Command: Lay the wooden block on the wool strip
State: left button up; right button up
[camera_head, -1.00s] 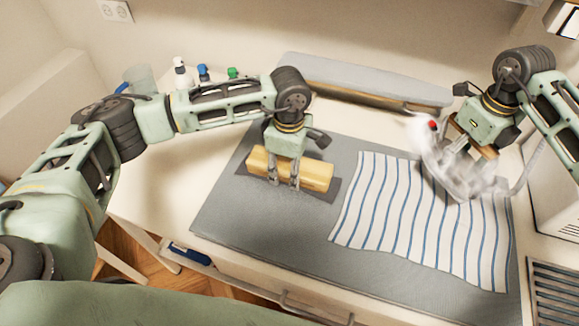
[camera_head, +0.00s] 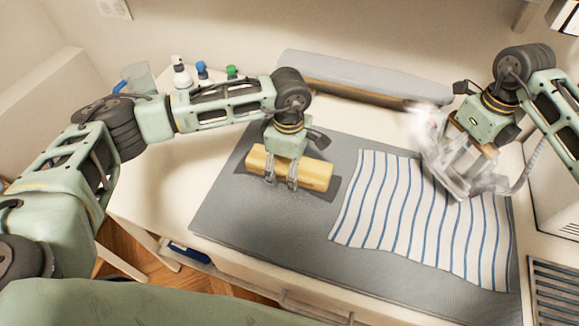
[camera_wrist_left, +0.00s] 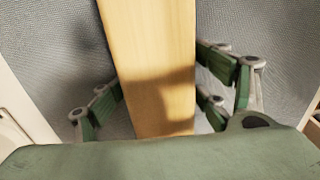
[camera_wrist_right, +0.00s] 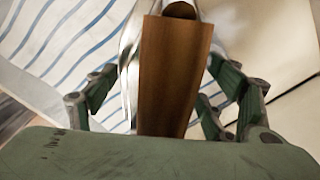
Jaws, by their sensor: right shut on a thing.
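The wooden block (camera_head: 312,175) lies flat on the dark grey wool strip (camera_head: 238,170), whose ends show past it on the mat. My left gripper (camera_head: 281,172) is over the block with its fingers down on either side. In the left wrist view the block (camera_wrist_left: 155,60) passes between the fingers, with gaps on its sides, so the gripper looks open. My right gripper (camera_head: 461,155) is shut on the brown handle (camera_wrist_right: 172,75) of a shiny iron (camera_head: 455,172), held over the striped cloth. The fingers partly hide the block's near side.
A blue-striped white cloth (camera_head: 420,215) lies on the grey mat (camera_head: 255,235). An ironing board (camera_head: 365,78) stands at the back, and several bottles (camera_head: 203,74) at the back left. The left part of the white table (camera_head: 165,190) is clear.

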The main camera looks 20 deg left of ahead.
aim_at(289, 161)
jog(key=shift+w+r, duration=0.1)
jog(key=shift+r, duration=0.25)
pick_arm(q)
jog(key=shift+r+p, duration=0.6)
jog(key=shift+p, duration=0.1)
pick_arm(e)
jog(key=shift+r, duration=0.6)
pick_arm(q)
jog(key=shift+w+r, duration=0.1)
jog(key=shift+r, duration=0.2)
notch_tip(289, 161, up, 12)
jog(key=b, duration=0.3)
jog(key=shift+f+b, duration=0.25)
jog(key=shift+b, duration=0.05)
pick_arm(e)
notch_tip(289, 161, down, 4)
jog(key=shift+r, duration=0.2)
pick_arm(q)
jog(key=shift+r, duration=0.1)
pick_arm(e)
jog(key=shift+r, duration=0.1)
